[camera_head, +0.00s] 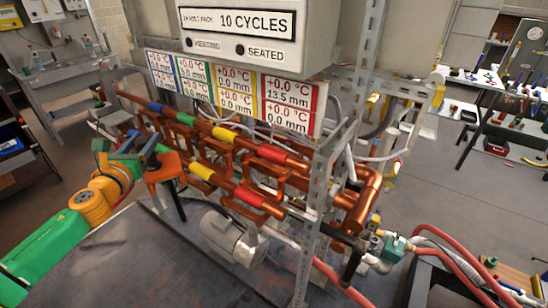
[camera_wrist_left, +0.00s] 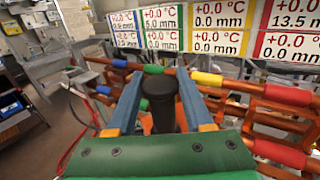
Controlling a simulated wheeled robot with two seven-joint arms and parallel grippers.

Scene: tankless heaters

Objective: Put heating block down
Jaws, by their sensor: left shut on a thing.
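My left gripper (camera_head: 146,152) reaches in from the left, at the left end of the copper pipe assembly. It is shut on what I take to be the heating block (camera_head: 166,166), an orange piece with dark legs. In the left wrist view, a black upright handle (camera_wrist_left: 161,98) stands between the blue fingers of my left gripper (camera_wrist_left: 160,85). The fingers hide part of the held piece. I cannot tell whether its legs touch the bench. My right gripper is not in view.
Copper pipes (camera_head: 300,165) with blue, green, yellow and red bands run beside the gripper. A control box (camera_head: 250,30) and readout panel (camera_head: 235,90) stand above. A metal upright (camera_head: 322,200) and red hose (camera_head: 340,285) are to the right. The dark bench top (camera_head: 150,260) has free room in front.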

